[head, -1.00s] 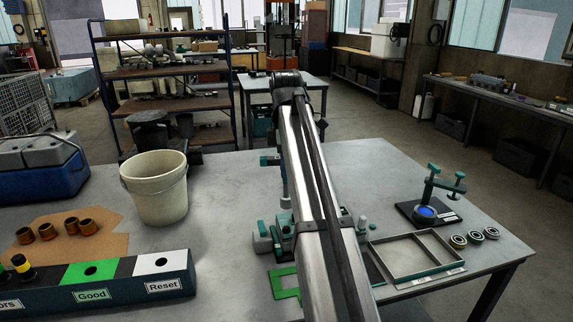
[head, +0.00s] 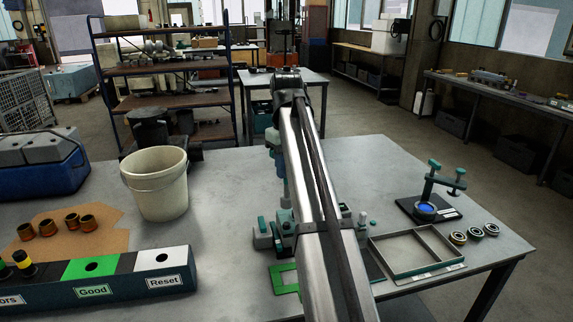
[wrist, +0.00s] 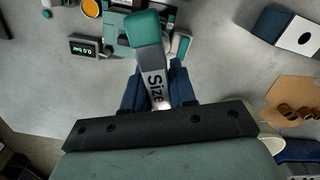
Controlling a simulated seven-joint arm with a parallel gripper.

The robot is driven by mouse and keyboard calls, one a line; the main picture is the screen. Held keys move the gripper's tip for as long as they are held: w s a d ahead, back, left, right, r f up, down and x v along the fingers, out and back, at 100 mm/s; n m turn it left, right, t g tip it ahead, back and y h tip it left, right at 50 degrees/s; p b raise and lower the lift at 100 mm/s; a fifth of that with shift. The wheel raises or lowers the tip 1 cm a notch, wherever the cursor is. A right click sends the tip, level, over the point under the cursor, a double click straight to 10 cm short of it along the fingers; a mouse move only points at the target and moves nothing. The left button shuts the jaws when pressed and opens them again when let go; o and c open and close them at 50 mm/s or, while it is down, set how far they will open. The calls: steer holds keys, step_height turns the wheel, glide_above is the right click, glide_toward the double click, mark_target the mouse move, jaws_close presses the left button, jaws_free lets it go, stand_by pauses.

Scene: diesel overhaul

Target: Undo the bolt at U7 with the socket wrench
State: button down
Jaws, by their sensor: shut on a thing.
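My gripper (wrist: 156,88) is shut on the socket wrench (wrist: 148,45) in the wrist view. The wrench has a grey body marked "Size" and a teal end that points away from the gripper. Behind the teal end is a grey and teal fixture (wrist: 118,22) on the bench, partly covered by the wrench. It also shows in the head view (head: 264,238), mostly behind my arm. I cannot make out the bolt at U7 or its label. I cannot tell whether the wrench touches the fixture.
A small display (wrist: 86,48) stands beside the fixture. In the head view, a white bucket (head: 155,183) and a labelled sorting box (head: 125,280) are on the left. A divided tray (head: 385,258), a small press (head: 432,190) and bearing rings are on the right.

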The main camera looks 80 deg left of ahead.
mark_target(287, 197)
steer(key=m, duration=0.4)
steer(key=shift+f, duration=0.3)
steer(key=m, duration=0.4)
steer(key=shift+f, duration=0.25)
steer(key=m, duration=0.4)
steer(key=shift+f, duration=0.25)
steer(key=m, duration=0.4)
steer(key=shift+f, duration=0.3)
steer(key=shift+f+m, duration=0.3)
steer(key=shift+f, duration=1.45)
